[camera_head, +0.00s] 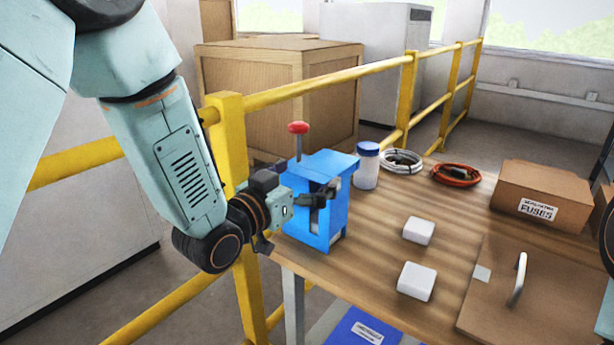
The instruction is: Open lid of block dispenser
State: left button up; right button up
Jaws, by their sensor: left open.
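The blue block dispenser (334,234) stands upright at the left end of the wooden table. Its flat blue top (325,164) appears to be down, and a red knob (298,128) on a thin rod rises behind its left side. My left gripper (326,196) is open in front of the dispenser's upper front, its fingers pointing right. It hides part of the dispenser's front opening. I cannot tell whether the fingers touch the dispenser. My right gripper is not in view; only a dark piece of what may be my right arm shows at the right edge.
Two white blocks (417,281) lie on the table (378,246). A blue-capped jar (367,168), cable coils (456,174), a fuses carton (541,194) and a handled brown panel (505,300) are also there. A yellow railing (330,78) runs behind.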

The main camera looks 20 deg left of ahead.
pick_arm(q)
jog(key=c, duration=1.6)
jog(key=shift+r, duration=0.1)
